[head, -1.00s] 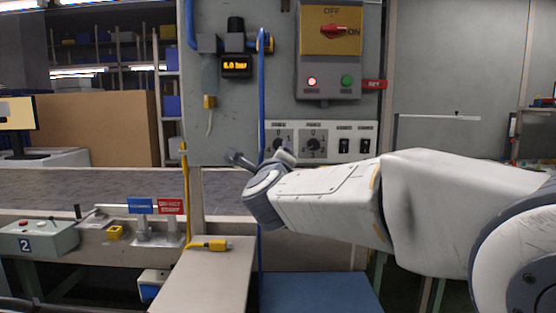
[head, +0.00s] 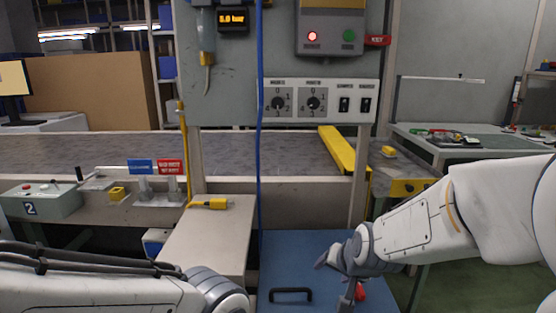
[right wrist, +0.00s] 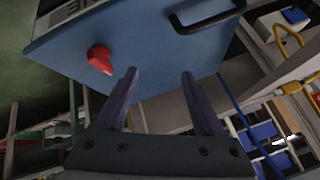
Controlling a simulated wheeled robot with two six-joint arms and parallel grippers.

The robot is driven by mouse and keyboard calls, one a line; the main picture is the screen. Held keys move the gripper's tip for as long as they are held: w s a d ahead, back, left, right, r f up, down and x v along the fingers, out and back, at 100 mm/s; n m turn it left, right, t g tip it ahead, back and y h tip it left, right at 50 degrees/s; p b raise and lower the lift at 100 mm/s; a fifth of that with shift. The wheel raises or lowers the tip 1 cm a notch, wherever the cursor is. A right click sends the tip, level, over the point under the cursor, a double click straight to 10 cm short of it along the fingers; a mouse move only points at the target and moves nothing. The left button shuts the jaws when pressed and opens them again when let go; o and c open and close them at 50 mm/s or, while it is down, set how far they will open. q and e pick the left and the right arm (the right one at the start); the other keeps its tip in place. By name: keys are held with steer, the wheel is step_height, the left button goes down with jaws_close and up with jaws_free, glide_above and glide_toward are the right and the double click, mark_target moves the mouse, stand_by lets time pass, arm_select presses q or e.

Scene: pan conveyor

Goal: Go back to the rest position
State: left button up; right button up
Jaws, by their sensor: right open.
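My right gripper (head: 335,280) is at the lower middle of the head view, above the blue panel (head: 300,255). In the right wrist view its two dark fingers (right wrist: 158,85) stand apart with nothing between them. The blue panel (right wrist: 160,60) lies beyond the fingertips, with a black handle (right wrist: 208,18) and a red knob (right wrist: 100,58). The black handle (head: 290,295) also shows in the head view, left of the gripper. My left arm comes in at the bottom left; its gripper is out of the picture.
An upright grey panel (head: 230,90) with two dials and a red-lit switch box (head: 332,30) stands ahead. The conveyor (head: 100,150) runs behind it. A yellow connector (head: 208,204) lies on the beige ledge (head: 205,240). A grey control box (head: 40,200) is at left.

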steer(key=s+d+f+n+g+h, duration=0.1)
steer(key=s+d+f+n+g, duration=0.1)
steer(key=s+d+f, duration=0.3)
steer(key=s+d+f+n+g, duration=0.1)
steer(key=s+f+n+g, duration=0.2)
steer(key=s, duration=0.5)
steer(key=s+a+r+n+g, duration=0.1)
steer(key=s+a+r+n, duration=0.25)
steer(key=s+a, duration=0.3)
steer(key=s+a+r+n+g, duration=0.1)
steer(key=s+a+r+n, duration=0.25)
steer(key=s+a, duration=0.3)
step_height(320, 180, up, 26)
steer(key=p, duration=2.6)
steer(key=shift+a+y+p, duration=0.2)
steer(key=shift+y+p, duration=0.1)
steer(key=shift+p, duration=0.05)
